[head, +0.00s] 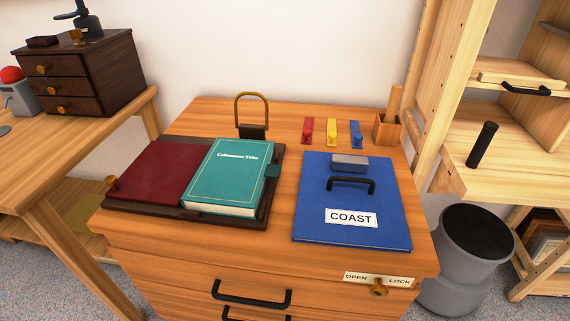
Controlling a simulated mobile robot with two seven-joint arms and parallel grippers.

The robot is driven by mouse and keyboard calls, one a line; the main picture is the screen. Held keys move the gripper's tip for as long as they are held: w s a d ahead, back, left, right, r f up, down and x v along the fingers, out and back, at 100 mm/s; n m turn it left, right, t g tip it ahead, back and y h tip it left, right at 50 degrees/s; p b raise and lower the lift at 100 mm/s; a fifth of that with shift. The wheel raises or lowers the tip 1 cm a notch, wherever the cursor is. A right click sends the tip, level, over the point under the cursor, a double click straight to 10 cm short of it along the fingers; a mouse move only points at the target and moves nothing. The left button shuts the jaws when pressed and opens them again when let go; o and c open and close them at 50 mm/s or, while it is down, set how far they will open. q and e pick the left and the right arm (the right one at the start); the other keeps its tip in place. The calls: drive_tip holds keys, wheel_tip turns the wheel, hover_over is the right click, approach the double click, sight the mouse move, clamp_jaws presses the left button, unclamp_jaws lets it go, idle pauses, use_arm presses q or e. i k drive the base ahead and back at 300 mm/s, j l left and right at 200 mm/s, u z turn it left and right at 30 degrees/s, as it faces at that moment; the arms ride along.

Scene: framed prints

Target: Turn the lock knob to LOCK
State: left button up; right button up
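The lock knob (379,288) is a small brass knob on the front of the wooden cabinet, at its upper right. A white label (379,280) just above it reads OPEN on the left and LOCK on the right. The knob's exact pointing direction is too small to tell. The drawer front with a black handle (251,296) is left of the knob and looks closed. Neither of my grippers shows in the head view.
On the cabinet top (285,185) lie a teal book (228,175) on a dark tray, a blue COAST folder (380,205) with a black handle, and several coloured clips. A grey bin (455,260) stands right of the cabinet. A table (60,145) is at left.

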sight(379, 290)
drive_tip(key=j+z, duration=0.4)
drive_tip(key=j, duration=0.4)
drive_tip(key=k+j+z, duration=0.1)
drive_tip(key=j+z, duration=0.25)
drive_tip(key=j, duration=0.45)
drive_tip(key=l+u, duration=0.35)
drive_tip(key=l, duration=0.2)
